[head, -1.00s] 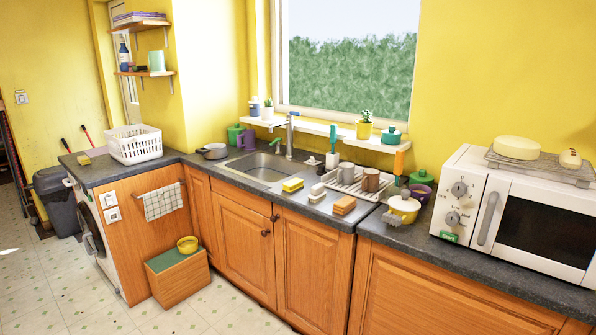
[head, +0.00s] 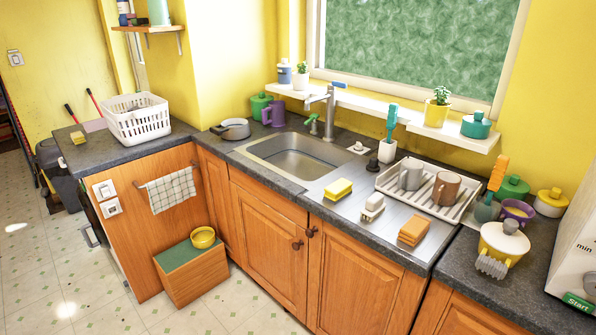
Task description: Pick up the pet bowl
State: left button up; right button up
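A yellow bowl (head: 203,237), which looks like the pet bowl, sits upright on the green top of a low wooden box (head: 192,276). The box stands on the floor against the cabinets, below the hanging checked towel. Neither of my grippers shows in the head view, and nothing is seen touching the bowl.
The tiled floor (head: 60,280) left of the box is clear. The dark counter (head: 120,160) juts out above the box and holds a white basket (head: 137,120). A towel rail with a checked towel (head: 171,190) sticks out of the end panel. A dark bin (head: 58,180) stands at left.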

aim_at(232, 129)
jog(key=j+u, duration=0.1)
jog(key=u, duration=0.3)
jog(key=i+j+u, duration=0.1)
jog(key=u, duration=0.7)
jog(key=i+j+u, duration=0.1)
jog(key=u, duration=0.35)
jog(key=i+u, duration=0.1)
jog(key=u, duration=0.3)
jog(key=i, duration=3.85)
jog(key=i+z, duration=0.4)
jog(key=i+j+z, duration=0.2)
jog(key=z, duration=0.2)
jog(key=i+j+z, duration=0.25)
jog(key=z, duration=2.2)
